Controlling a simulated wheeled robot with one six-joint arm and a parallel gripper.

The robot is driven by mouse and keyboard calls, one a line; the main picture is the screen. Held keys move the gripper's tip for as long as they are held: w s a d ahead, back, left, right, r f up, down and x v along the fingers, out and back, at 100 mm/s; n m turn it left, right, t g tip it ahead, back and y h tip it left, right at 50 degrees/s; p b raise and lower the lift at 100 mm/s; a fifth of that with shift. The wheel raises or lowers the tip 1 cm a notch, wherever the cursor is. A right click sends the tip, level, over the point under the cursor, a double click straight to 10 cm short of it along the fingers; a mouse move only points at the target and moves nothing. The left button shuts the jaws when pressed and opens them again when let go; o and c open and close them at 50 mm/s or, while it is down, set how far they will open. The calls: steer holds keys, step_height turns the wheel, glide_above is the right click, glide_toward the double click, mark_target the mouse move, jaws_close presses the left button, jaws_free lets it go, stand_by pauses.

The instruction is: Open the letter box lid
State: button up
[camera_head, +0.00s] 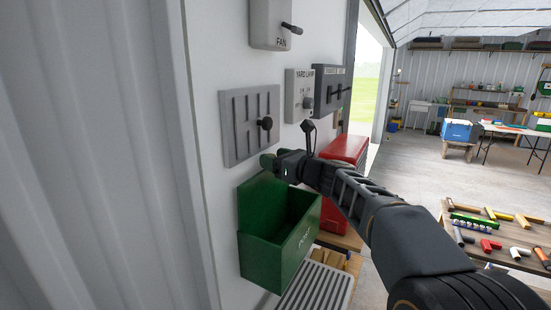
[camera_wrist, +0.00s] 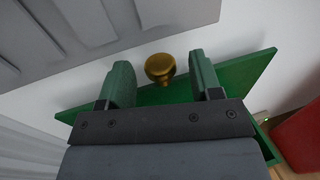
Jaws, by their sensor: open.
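The green letter box (camera_head: 298,246), marked POST, is mounted on the white wall. A green panel (camera_head: 254,200) stands up at its wall side, and a darker hollow shows in front of it. I cannot tell for sure whether this panel is the lid. My gripper (camera_head: 272,161) is just above the panel's top. In the wrist view my gripper (camera_wrist: 161,82) is open, with a brass knob (camera_wrist: 160,67) between its two green fingers and small gaps on both sides. The knob lies over the edge of a green plate (camera_wrist: 243,75). In the head view I cannot make out the knob.
A grey slotted board (camera_head: 240,128) with a black knob is on the wall just above. FAN (camera_head: 270,22) and YARD LAMP (camera_head: 299,92) controls are higher. A red box (camera_head: 345,148) stands close behind my arm. A slatted grey surface (camera_head: 318,288) is below.

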jaws_close()
stand_by(0.5)
steer(key=shift+f, duration=0.1)
steer(key=s+d+b, duration=0.1)
steer(key=b, duration=0.1)
steer(key=s+d+f+b, duration=0.1)
steer(key=d+b, duration=0.1)
steer(key=b, duration=0.1)
steer(key=shift+t+y, duration=0.4)
jaws_free()
steer(key=shift+w+a+r, duration=0.1)
